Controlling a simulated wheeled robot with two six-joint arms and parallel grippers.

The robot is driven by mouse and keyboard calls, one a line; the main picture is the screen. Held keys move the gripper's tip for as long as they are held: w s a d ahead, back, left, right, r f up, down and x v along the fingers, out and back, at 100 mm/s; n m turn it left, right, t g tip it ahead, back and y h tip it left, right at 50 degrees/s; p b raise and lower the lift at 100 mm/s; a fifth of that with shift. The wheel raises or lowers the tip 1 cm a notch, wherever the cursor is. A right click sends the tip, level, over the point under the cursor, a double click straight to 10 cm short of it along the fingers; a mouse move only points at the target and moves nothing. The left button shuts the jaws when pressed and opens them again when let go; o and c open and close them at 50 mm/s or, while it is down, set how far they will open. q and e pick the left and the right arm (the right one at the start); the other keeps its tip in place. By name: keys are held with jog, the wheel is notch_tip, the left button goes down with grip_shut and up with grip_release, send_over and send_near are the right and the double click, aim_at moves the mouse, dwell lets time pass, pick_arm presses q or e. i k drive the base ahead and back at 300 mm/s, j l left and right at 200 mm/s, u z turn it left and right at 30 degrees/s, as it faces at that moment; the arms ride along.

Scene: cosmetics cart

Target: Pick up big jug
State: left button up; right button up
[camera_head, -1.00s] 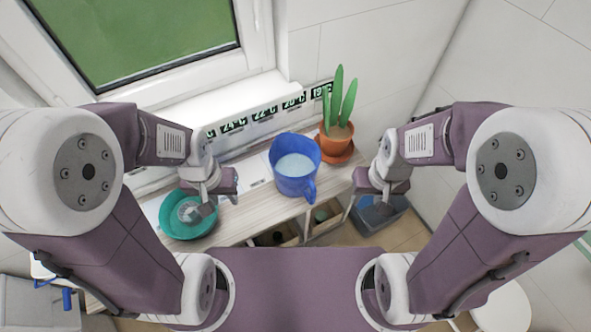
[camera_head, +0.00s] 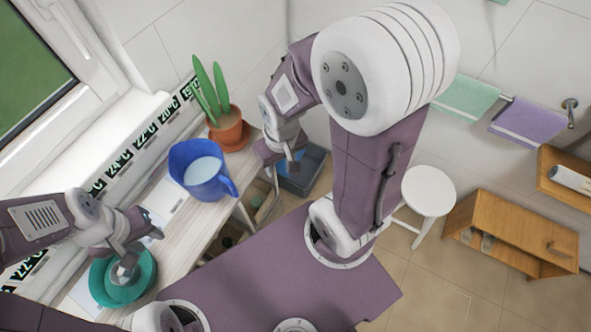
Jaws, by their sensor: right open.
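The big jug (camera_head: 203,169) is blue with a whitish inside and a handle on its lower right side. It stands upright on the light wooden shelf top by the window, between my two grippers. My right gripper (camera_head: 280,157) is open and empty, to the right of the jug and apart from it, near the shelf's far end. My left gripper (camera_head: 139,239) is left of and below the jug, above the green bowl and apart from the jug. Its fingers are too small and dark to judge.
A potted plant (camera_head: 229,130) in an orange pot stands just behind the jug. A green bowl (camera_head: 103,288) sits at the near left of the shelf top. A grey bin (camera_head: 301,171) stands on the floor at the shelf's end. A white stool (camera_head: 430,190) and wooden bench (camera_head: 512,235) stand right.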

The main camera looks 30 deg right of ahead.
aim_at(198, 165)
jog(key=l+u, duration=0.35)
jog(key=u, duration=0.15)
jog(key=l+u, duration=0.35)
jog(key=u, duration=0.15)
jog(key=k+l+u, duration=0.1)
jog(key=l+u, duration=0.2)
jog(key=u, duration=0.2)
